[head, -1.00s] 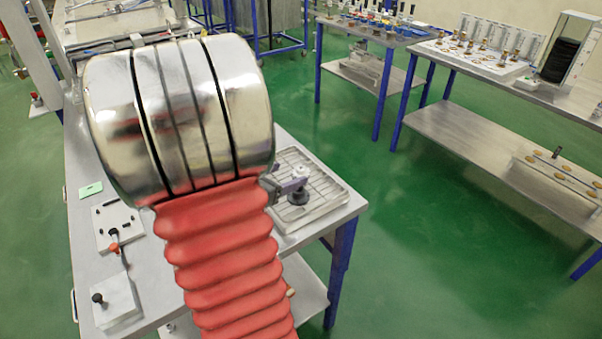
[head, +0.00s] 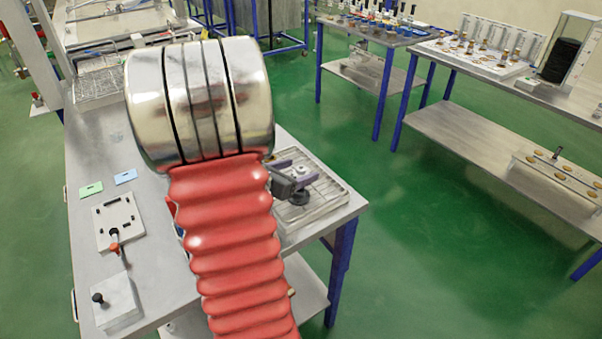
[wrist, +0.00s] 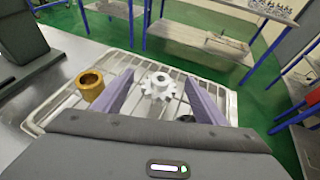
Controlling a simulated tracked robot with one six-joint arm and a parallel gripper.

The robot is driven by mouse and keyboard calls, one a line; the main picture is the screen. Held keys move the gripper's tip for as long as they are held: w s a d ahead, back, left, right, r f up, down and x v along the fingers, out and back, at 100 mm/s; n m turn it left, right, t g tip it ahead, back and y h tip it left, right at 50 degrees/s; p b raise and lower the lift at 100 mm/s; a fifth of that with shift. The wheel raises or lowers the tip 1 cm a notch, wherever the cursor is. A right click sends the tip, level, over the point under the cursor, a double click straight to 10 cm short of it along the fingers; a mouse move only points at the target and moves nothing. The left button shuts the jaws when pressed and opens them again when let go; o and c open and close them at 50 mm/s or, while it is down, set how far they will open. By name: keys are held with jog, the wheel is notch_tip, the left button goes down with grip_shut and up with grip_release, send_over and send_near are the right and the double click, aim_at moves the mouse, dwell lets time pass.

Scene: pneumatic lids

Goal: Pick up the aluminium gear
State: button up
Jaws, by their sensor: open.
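The aluminium gear (wrist: 158,86) is a pale toothed disc with a raised hub. It sits on the ribbed metal tray (wrist: 222,98). In the wrist view it appears between and beyond the two purple fingers of my gripper (wrist: 160,96), which are apart with nothing held. Whether the fingers are level with the gear is unclear. In the head view my gripper (head: 292,172) is over the tray (head: 338,202), partly hidden by my arm, and I cannot make out the gear there.
A brass ring (wrist: 90,84) stands on the tray left of the gear. A dark round part (head: 299,198) sits under my gripper, mostly covered in the wrist view. White fixtures (head: 118,300) and small cards (head: 91,190) lie on the left of the bench.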

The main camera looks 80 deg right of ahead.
aim_at(298, 175)
jog(key=shift+c, duration=0.3)
jog(key=c, duration=1.1)
jog(key=shift+r, duration=0.1)
notch_tip(298, 175, up, 10)
dwell(0.4)
dwell(0.4)
